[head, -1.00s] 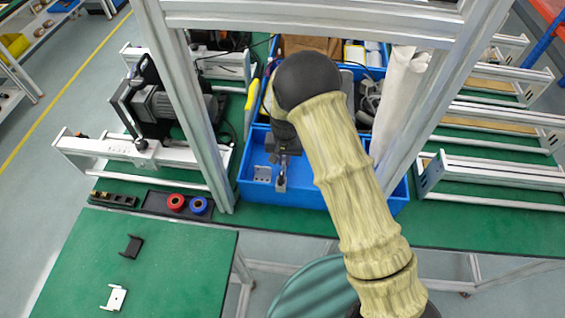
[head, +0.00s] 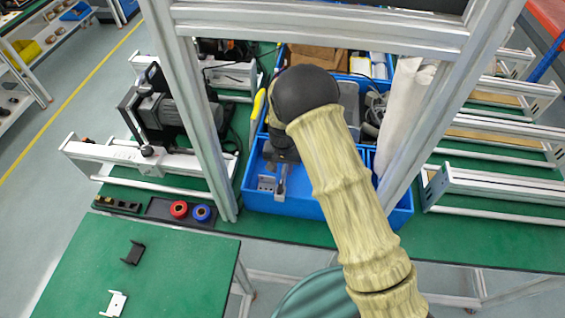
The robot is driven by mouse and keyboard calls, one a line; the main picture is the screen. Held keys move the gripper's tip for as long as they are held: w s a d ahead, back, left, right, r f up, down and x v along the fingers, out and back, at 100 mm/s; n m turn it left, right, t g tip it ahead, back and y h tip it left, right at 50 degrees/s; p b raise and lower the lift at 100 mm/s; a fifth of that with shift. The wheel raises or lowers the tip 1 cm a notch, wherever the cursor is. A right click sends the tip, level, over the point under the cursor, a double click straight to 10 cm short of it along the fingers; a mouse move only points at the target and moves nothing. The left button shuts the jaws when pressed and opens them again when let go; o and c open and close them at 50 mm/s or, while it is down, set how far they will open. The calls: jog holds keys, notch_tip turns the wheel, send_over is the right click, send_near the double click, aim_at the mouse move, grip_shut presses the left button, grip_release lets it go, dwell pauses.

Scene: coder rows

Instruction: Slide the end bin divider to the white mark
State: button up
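The blue bin (head: 315,207) stands on the green bench under the metal frame. A thin blue upright wall, possibly the end divider (head: 367,157), shows in its right part, partly behind my arm. My gripper (head: 280,190) points down into the left part of the bin, left of that wall and apart from it. A small grey plate with holes (head: 266,184) shows beside the fingers; I cannot tell whether they touch it. The finger gap is too small to read. I cannot make out a white mark; my arm hides much of the bin's middle.
Metal frame posts (head: 193,120) stand left and right of the bin. More blue bins with a brown box (head: 318,58) are behind. A white roll (head: 405,105) leans at the right. A tray with red and blue rings (head: 180,210) sits left. The bench front at right is clear.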

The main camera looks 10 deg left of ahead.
notch_tip(320, 180, up, 17)
jog(key=b, duration=0.4)
jog(key=shift+r+b, duration=0.2)
jog(key=shift+b, duration=0.2)
jog(key=shift+w+f, duration=0.1)
